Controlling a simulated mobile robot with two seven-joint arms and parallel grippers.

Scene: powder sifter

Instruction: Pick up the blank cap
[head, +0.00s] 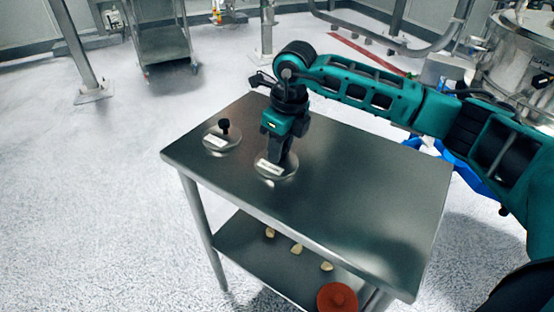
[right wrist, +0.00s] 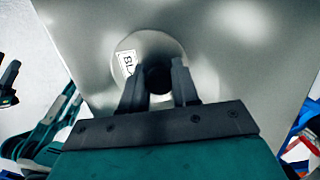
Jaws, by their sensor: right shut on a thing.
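The blank cap (head: 268,169) is a round, shiny metal disc with a white label, near the left part of the metal table (head: 350,205). In the right wrist view its label (right wrist: 127,62) begins with "BL", and its black knob (right wrist: 157,79) stands between my fingers. My right gripper (head: 281,158) points down over the cap and is shut on its knob, partly hiding it. The cap appears to rest on the tabletop; I cannot tell if it is slightly raised. My left gripper is not in the head view.
A second metal cap (head: 216,142) with a black knob and white label lies to the left, near the table's corner. The lower shelf (head: 245,250) holds several small pale pieces and a reddish-brown round object (head: 337,298). The tabletop's right part is clear.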

